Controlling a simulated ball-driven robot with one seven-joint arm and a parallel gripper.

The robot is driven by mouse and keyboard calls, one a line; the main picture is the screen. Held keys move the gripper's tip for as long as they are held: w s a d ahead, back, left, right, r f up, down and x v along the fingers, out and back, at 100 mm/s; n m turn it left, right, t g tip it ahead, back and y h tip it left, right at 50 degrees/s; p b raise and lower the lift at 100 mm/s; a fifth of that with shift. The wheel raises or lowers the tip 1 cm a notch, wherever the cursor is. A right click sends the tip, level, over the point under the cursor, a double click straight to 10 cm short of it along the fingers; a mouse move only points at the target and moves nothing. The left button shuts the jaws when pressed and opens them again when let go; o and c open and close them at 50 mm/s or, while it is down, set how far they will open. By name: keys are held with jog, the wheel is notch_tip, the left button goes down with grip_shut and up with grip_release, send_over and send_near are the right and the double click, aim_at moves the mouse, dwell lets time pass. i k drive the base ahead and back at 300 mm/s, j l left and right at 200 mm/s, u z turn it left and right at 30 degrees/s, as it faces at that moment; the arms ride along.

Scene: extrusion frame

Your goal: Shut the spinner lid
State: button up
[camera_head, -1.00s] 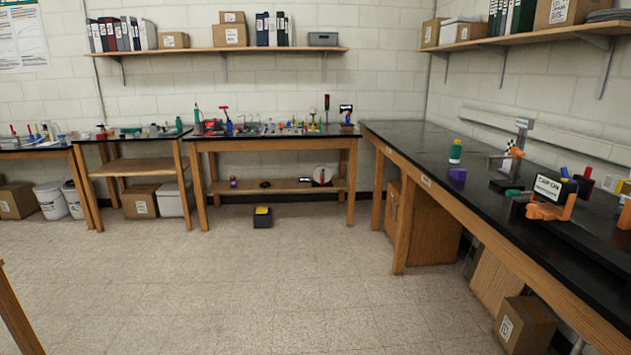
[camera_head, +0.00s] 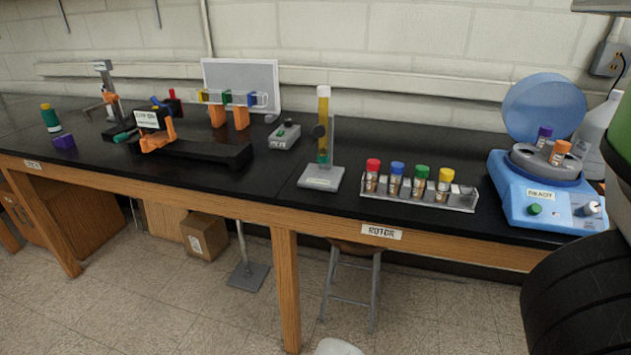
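The spinner (camera_head: 548,200) is a blue and white benchtop machine at the right end of the black bench, with a "READY" label and a green button on its front. Its round blue lid (camera_head: 545,106) stands open, raised upright behind the bowl. A grey rotor (camera_head: 546,162) shows in the bowl, with a purple-capped tube (camera_head: 544,136) and an orange-capped tube (camera_head: 560,151) in it. My gripper is not in view.
A rack (camera_head: 420,192) of colour-capped tubes stands left of the spinner. A yellow column on a stand (camera_head: 322,140) is further left. The black bench (camera_head: 250,190) has a wooden front edge labelled "ROTOR". A stool (camera_head: 350,280) stands under it. Dark ribbed parts of mine fill the right edge.

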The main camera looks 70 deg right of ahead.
aim_at(550, 100)
jog(key=z, duration=1.3)
